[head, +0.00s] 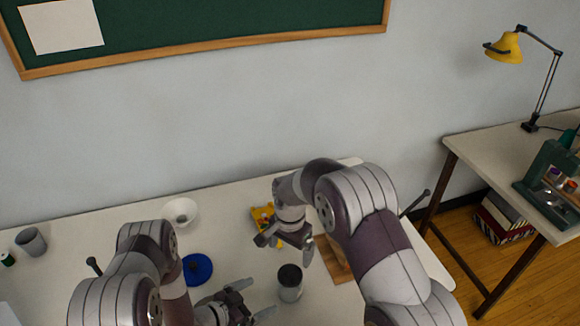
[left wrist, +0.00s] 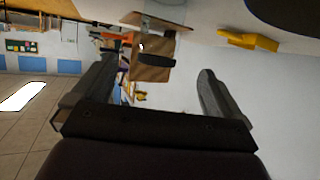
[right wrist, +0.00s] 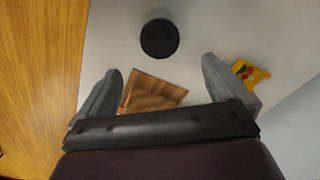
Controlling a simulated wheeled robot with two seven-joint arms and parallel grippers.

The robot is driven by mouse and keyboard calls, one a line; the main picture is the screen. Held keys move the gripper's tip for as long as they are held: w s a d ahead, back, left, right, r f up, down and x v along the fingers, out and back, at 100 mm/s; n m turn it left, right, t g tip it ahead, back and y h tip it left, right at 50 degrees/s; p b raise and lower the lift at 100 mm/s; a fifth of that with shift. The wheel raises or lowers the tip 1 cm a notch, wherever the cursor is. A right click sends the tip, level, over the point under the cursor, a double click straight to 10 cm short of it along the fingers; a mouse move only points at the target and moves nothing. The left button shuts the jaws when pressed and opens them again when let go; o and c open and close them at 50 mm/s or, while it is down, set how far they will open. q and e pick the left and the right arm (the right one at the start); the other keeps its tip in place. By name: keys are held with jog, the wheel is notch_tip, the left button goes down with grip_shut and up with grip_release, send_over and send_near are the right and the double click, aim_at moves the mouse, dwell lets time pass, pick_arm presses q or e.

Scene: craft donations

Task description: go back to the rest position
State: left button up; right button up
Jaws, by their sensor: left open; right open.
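My left gripper (head: 258,298) is open and empty, low over the front of the white table (head: 120,225), left of a dark grey cup (head: 290,285). My right gripper (head: 285,243) is open and empty, pointing down in front of a yellow item (head: 262,216), between it and the cup. In the left wrist view the open fingers (left wrist: 158,72) have nothing between them. In the right wrist view the open fingers (right wrist: 160,68) are above a brown board (right wrist: 152,92), with the dark round cup (right wrist: 160,38) beyond them.
A blue disc (head: 197,269), a white bowl (head: 180,211) and a grey cup (head: 31,241) stand on the left half of the table. The brown board (head: 336,262) lies partly behind my right arm. A side desk (head: 480,145) with a yellow lamp (head: 505,47) stands right.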

pick_arm(q)
jog(key=w+a+r+n+g+y, duration=0.25)
jog(key=w+a+r+y, duration=0.25)
jog(key=a+r+y, duration=0.4)
pick_arm(e)
jog(key=s+d+r+n, duration=0.3)
jog(key=s+d+r, duration=0.35)
jog(key=d, duration=0.35)
pick_arm(q)
jog(key=s+r+n+g, duration=0.2)
jog(key=s+r, duration=0.4)
jog(key=s, duration=0.3)
jog(key=s+r+n+g+y, duration=0.1)
jog(key=s+r+n+g, duration=0.2)
jog(key=s+r+n, duration=0.2)
jog(key=s+r, duration=0.2)
jog(key=s, duration=0.2)
jog(key=shift+s+a, duration=0.25)
jog(key=shift+s, duration=0.1)
pick_arm(e)
jog(key=s+d+r+n, duration=0.2)
jog(key=s+d, duration=0.2)
jog(key=s, duration=0.3)
jog(key=s+d+r+n+t, duration=0.1)
jog(key=s+d, duration=0.3)
jog(key=s, duration=0.4)
jog(key=shift+r+n, duration=0.6)
jog(key=shift+r, duration=0.05)
